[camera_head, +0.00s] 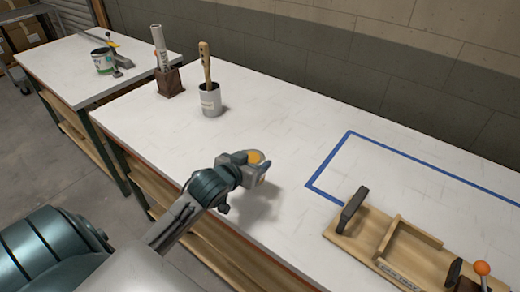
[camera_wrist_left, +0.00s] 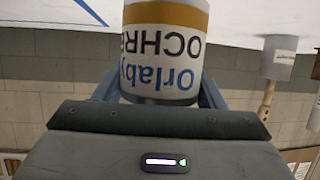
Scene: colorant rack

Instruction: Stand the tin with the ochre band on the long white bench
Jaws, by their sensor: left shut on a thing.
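The tin with the ochre band (camera_wrist_left: 160,50) fills the upper middle of the left wrist view, with "Orlaby OCHRE" on its label, upside down in that view. In the head view only its ochre top (camera_head: 254,157) shows between the fingers. My left gripper (camera_head: 256,168) is shut on the tin, over the near part of the long white bench (camera_head: 290,125). A shadow lies on the bench beside it. I cannot tell whether the tin's bottom touches the bench. My right gripper is not in view.
A blue outline (camera_head: 345,140) and a wooden tray (camera_head: 385,250) are at the right. The bench middle is clear.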

